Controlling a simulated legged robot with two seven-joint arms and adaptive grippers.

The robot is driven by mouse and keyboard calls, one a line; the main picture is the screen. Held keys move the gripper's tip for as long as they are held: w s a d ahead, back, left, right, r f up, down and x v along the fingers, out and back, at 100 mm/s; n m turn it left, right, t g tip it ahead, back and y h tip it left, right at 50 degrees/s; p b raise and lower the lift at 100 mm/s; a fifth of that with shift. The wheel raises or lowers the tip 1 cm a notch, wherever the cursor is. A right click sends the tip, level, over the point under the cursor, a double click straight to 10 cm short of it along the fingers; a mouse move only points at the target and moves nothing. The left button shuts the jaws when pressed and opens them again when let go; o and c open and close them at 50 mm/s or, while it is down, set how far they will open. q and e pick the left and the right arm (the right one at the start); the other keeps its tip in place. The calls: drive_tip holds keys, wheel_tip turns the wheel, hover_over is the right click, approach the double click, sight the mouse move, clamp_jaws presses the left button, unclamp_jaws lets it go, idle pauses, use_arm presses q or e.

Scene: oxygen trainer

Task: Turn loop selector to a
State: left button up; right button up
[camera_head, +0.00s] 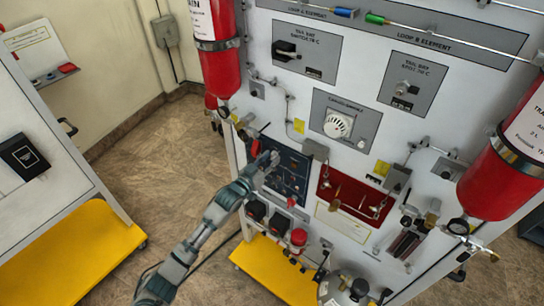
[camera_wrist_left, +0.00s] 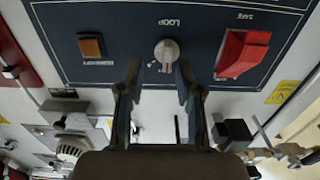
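The loop selector (camera_wrist_left: 167,52) is a small pale round knob on a dark blue panel (camera_wrist_left: 120,20), under the word LOOP, in the left wrist view. The lettering there appears upside down. My left gripper (camera_wrist_left: 158,76) is open, with one fingertip to each side just below the knob in that picture. I cannot tell whether the fingers touch it. In the head view my left gripper (camera_head: 266,160) is at the upper left of the blue panel (camera_head: 290,178), and the knob cannot be made out there. My right gripper is not in view.
A red guarded switch (camera_wrist_left: 243,52) and an orange-brown button (camera_wrist_left: 91,46) flank the knob. In the head view, red cylinders (camera_head: 217,65) stand at both sides of the console, and a red panel (camera_head: 345,190) lies right of the blue one. The brown floor (camera_head: 150,150) at left is open.

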use_arm(q)
drive_tip(key=shift+w+d, duration=0.2)
drive_tip(key=shift+w, duration=0.2)
drive_tip(key=shift+w+a, duration=0.1)
drive_tip(key=shift+w, duration=0.05)
drive_tip(key=shift+a, duration=0.45)
clamp_jaws()
drive_tip(key=shift+d, duration=0.3)
drive_tip(key=shift+r, duration=0.1)
drive_tip(key=n, duration=0.2)
drive_tip(key=n+p, duration=0.1)
drive_tip(key=n, duration=0.1)
drive_tip(key=shift+w+a, duration=0.1)
drive_tip(key=shift+a, duration=0.15)
drive_tip(key=n, duration=0.3)
drive_tip(key=shift+w+a, duration=0.1)
drive_tip(key=shift+a, duration=0.05)
drive_tip(key=shift+n, duration=0.9)
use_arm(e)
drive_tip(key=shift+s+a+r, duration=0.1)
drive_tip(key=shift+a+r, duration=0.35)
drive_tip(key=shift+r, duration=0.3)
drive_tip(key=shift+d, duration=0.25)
